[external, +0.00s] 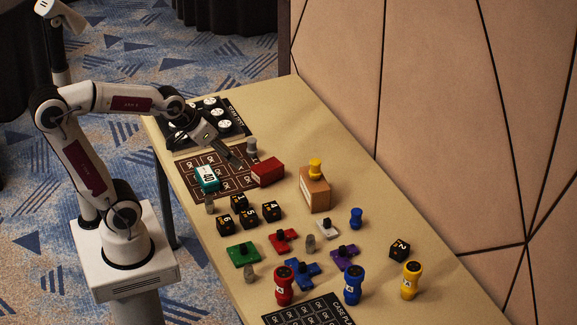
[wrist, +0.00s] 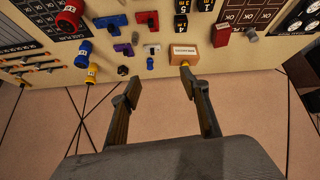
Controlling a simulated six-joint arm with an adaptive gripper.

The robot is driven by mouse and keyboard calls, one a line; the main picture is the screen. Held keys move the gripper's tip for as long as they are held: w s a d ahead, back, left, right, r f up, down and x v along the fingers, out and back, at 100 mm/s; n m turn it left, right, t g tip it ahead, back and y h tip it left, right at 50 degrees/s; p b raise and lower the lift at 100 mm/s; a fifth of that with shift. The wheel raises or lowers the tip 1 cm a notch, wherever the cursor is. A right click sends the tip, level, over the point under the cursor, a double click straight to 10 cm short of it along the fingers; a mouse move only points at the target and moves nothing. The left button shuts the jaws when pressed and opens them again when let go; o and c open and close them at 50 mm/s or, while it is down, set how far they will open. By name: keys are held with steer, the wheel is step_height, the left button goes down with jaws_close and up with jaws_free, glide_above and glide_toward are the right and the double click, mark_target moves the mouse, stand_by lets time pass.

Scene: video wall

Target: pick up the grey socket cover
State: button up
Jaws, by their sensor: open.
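A light grey plate with a black knob (external: 327,228), which looks like the grey socket cover, lies flat on the table right of the red plate. It shows near the top middle of the wrist view (wrist: 152,49). My gripper (external: 237,160) is open and empty, above the table's far part near the red box, well away from the plate. Its two fingers show spread apart in the wrist view (wrist: 160,86).
Similar green (external: 243,254), red (external: 283,241), blue (external: 301,275) and purple (external: 346,254) plates lie around it. A brown box (external: 314,193) bears a yellow knob. A grey cylinder (external: 251,146) stands close to my gripper. A blue knob (external: 355,218) stands nearby.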

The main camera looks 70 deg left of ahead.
mark_target(252, 144)
steer(key=w+a+f+n+t+y, duration=0.1)
steer(key=w+a+f+n+y, duration=0.1)
steer(key=w+a+f, duration=0.5)
steer(key=w+a+f+n+t+y, duration=0.1)
steer(key=w+a+f+n+t, duration=0.15)
steer(key=w+a, duration=0.9)
steer(key=a+f+n+y, duration=0.1)
steer(key=a+f+y, duration=0.1)
steer(key=a+f, duration=0.3)
steer(key=a+f+n+g+y, duration=0.1)
steer(key=a+f+y, duration=0.1)
steer(key=a+f, duration=0.4)
steer(key=a+f+n+y, duration=0.2)
steer(key=a+f+y, duration=0.1)
steer(key=a+f, duration=0.3)
steer(key=shift+w+a+f+g, duration=0.2)
steer(key=shift+w+f+g, duration=0.15)
steer(key=shift+f, duration=0.4)
steer(key=shift+a, duration=0.1)
steer(key=shift+x, duration=1.25)
steer(key=shift+f, duration=0.1)
